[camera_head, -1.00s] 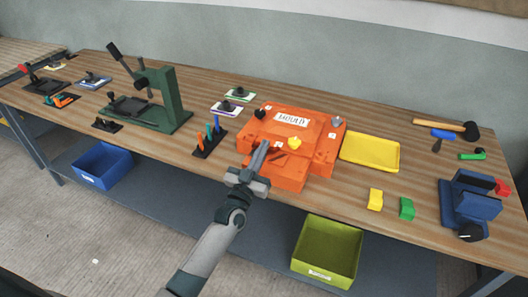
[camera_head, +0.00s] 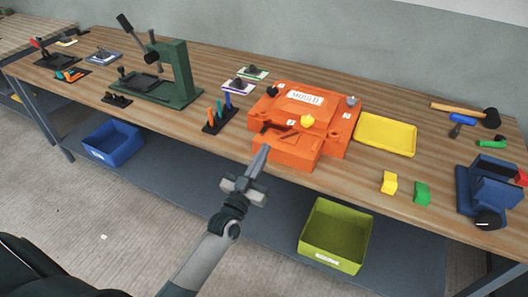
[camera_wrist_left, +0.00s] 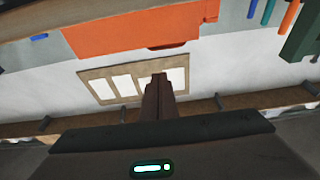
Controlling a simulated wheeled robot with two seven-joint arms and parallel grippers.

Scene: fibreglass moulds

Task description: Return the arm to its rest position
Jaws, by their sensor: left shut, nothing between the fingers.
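My left gripper (camera_head: 262,160) is shut and empty. In the head view it is in front of the orange mould (camera_head: 285,148), near the table's front edge, with its fingers pointing toward the mould. In the left wrist view the shut fingers (camera_wrist_left: 160,85) show at the middle, apart from the orange mould (camera_wrist_left: 130,30) near the top. My right gripper is not in view.
The wooden table (camera_head: 360,185) holds a green press (camera_head: 180,75), a yellow tray (camera_head: 386,134), yellow (camera_head: 389,183) and green (camera_head: 422,192) blocks, and a blue vice (camera_head: 485,190). Below are a blue bin (camera_head: 112,143) and an olive bin (camera_head: 335,236).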

